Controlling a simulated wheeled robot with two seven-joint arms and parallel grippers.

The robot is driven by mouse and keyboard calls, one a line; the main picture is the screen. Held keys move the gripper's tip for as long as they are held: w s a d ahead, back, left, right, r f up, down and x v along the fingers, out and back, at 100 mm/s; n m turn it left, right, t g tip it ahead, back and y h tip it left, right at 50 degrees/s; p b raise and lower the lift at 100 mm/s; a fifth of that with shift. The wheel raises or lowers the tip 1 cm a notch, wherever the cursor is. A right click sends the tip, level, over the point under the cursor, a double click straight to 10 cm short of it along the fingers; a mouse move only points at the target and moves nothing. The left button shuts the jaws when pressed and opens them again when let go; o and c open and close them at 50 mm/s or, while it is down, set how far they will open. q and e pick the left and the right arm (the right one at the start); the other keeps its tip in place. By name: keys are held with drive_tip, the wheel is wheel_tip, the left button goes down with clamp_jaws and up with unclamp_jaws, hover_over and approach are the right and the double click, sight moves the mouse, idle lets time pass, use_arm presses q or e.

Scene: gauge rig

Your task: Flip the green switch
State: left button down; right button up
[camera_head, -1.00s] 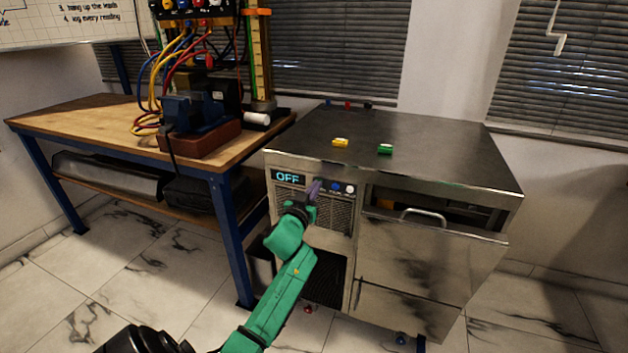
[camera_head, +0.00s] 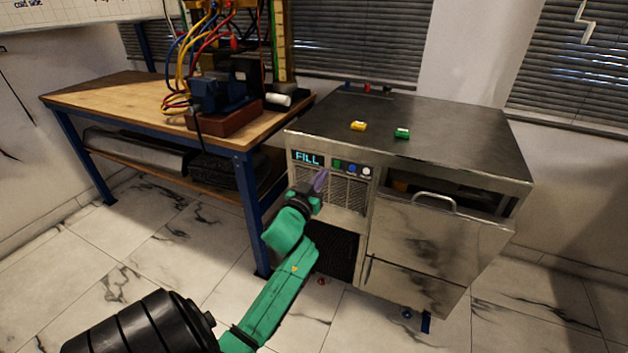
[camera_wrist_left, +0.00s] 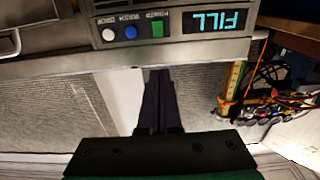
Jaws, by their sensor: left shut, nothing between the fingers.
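The green switch (camera_head: 337,164) is on the front panel of a steel cabinet (camera_head: 440,222), to the right of a lit display (camera_head: 308,158) reading "FILL". In the left wrist view the green switch (camera_wrist_left: 157,27) is a green square beside a blue and a white button. My left gripper (camera_head: 321,180) is shut and empty, its fingertips just below the green switch in the head view. In the left wrist view the closed fingertips (camera_wrist_left: 160,75) point at the panel below the switch, with a visible gap in the picture. My right gripper is not in view.
A yellow block (camera_head: 358,126) and a green block (camera_head: 402,133) lie on the cabinet top. The cabinet's drawer handle (camera_head: 434,199) sticks out at right. A wooden workbench (camera_head: 110,95) with cables and a vise stands left. Tiled floor is open in front.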

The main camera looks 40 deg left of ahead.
use_arm(q)
drive_tip(key=s, duration=0.2)
drive_tip(key=s+d+r, duration=0.1)
drive_tip(key=shift+s+d, duration=0.1)
drive_tip(key=shift+s, duration=0.2)
drive_tip(key=shift+f, duration=0.1)
